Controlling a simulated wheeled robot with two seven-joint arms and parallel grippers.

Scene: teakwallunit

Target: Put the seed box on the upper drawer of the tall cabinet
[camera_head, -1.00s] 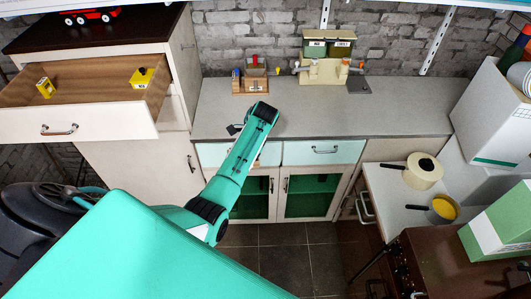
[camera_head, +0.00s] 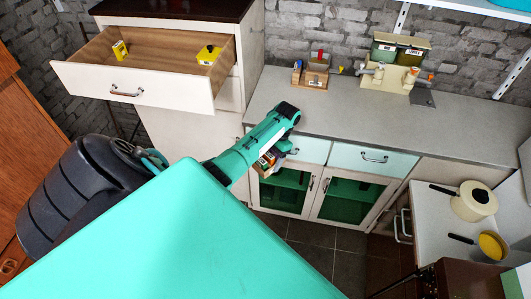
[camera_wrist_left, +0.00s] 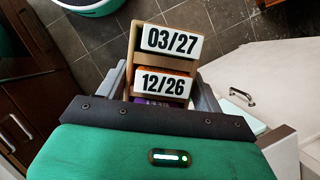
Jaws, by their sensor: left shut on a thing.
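The seed box (camera_head: 264,165) is a small wooden box with colourful contents, held in front of the low cabinet's drawers. In the left wrist view the seed box (camera_wrist_left: 163,62) shows white labels reading 03/27 and 12/26. My left gripper (camera_wrist_left: 163,92) is shut on it, one finger on each side. In the head view my left gripper (camera_head: 274,156) is partly hidden by my arm. The tall cabinet (camera_head: 185,140) stands at the left. Its upper drawer (camera_head: 125,92) is pulled open, higher than and left of the gripper. My right gripper is out of view.
A wooden organiser (camera_head: 313,78) and a beige stand (camera_head: 388,85) are on the grey counter (camera_head: 430,130). Pans stand at the right.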

